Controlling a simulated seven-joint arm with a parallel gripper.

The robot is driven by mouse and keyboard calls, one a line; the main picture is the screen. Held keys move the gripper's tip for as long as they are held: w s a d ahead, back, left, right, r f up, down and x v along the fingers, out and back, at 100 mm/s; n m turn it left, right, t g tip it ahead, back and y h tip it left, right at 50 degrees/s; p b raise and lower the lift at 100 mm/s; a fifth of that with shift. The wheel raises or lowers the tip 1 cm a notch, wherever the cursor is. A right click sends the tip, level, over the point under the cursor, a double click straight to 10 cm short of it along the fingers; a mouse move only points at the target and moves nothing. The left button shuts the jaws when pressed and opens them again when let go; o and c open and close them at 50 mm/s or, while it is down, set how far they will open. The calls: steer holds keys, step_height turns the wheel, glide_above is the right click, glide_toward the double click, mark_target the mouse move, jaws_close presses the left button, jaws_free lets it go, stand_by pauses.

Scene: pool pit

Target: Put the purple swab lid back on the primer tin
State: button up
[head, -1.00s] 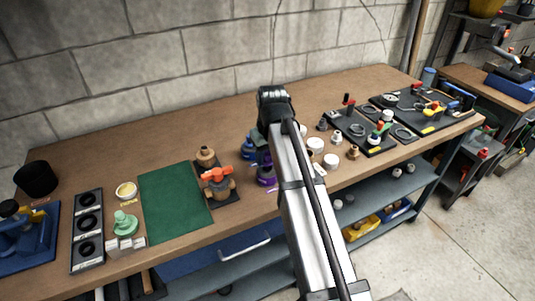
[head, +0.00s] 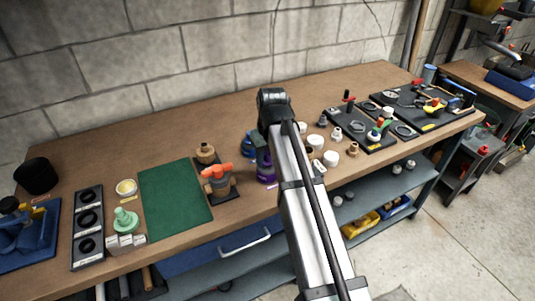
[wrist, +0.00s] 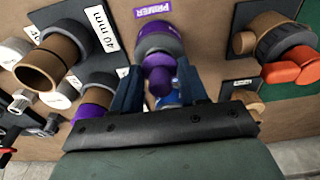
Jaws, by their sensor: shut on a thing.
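The purple swab lid (wrist: 158,72) shows as a purple knob between the two blue fingers of my gripper (wrist: 159,88) in the wrist view. The fingers are shut on it. The primer tin (wrist: 153,26), purple with a grey upper part, stands right beside the lid in that view, by the purple PRIMER label (wrist: 152,9). The lid appears to overlap the tin; I cannot tell whether it is seated or held just above. In the head view the purple tin (head: 266,172) is partly hidden by my arm, and the lid and fingertips are not clear.
The orange-handled valve (head: 217,172) stands close by, left of the tin in the head view. A blue tin (head: 248,146) is just behind it. Brown pipe fittings (wrist: 48,62) stand on the tin's other side. The green mat (head: 174,200) is bare.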

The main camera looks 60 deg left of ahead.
steer(key=shift+f, duration=0.45)
stand_by(0.5)
steer(key=o, duration=0.9)
steer(key=shift+o, duration=0.5)
steer(key=o, duration=0.3)
steer(key=shift+r, duration=0.15)
steer(key=shift+r, duration=3.85)
steer(key=shift+d, duration=0.1)
